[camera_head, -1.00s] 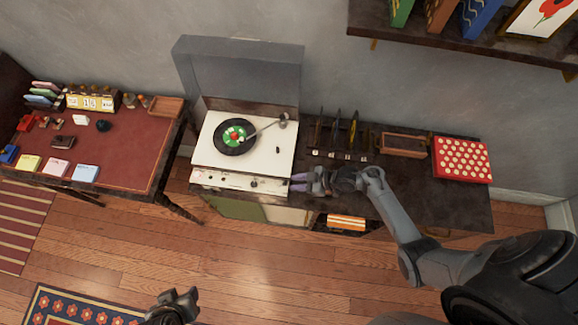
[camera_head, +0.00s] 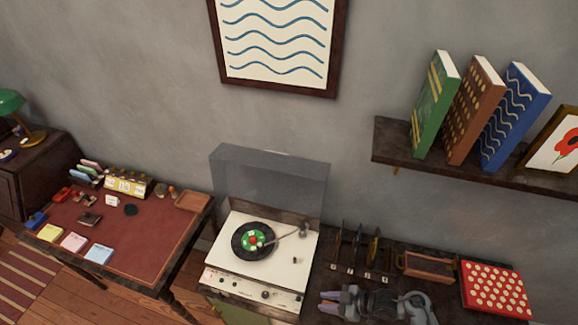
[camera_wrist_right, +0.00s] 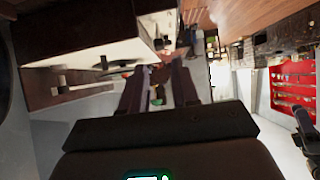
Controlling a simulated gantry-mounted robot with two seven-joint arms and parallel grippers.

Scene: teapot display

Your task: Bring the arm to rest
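The white record player (camera_head: 225,265) stands on the dark cabinet with its grey lid (camera_head: 268,185) raised. A black record with a green and red label (camera_head: 253,241) lies on it. The tonearm (camera_head: 285,236) runs from its pivot at the back right, with its head over the record; contact is too small to tell. My right gripper (camera_head: 326,303) is at the player's front right corner, pointing left, apart from the tonearm. Its two fingers stand apart with nothing between them, also in the right wrist view (camera_wrist_right: 158,85). My left gripper is out of view.
Upright records in a rack (camera_head: 358,250), a wooden tray (camera_head: 427,266) and a red dotted box (camera_head: 496,288) stand right of the player. A shelf (camera_head: 450,180) with books hangs above. A red-topped desk (camera_head: 150,235) stands to the left.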

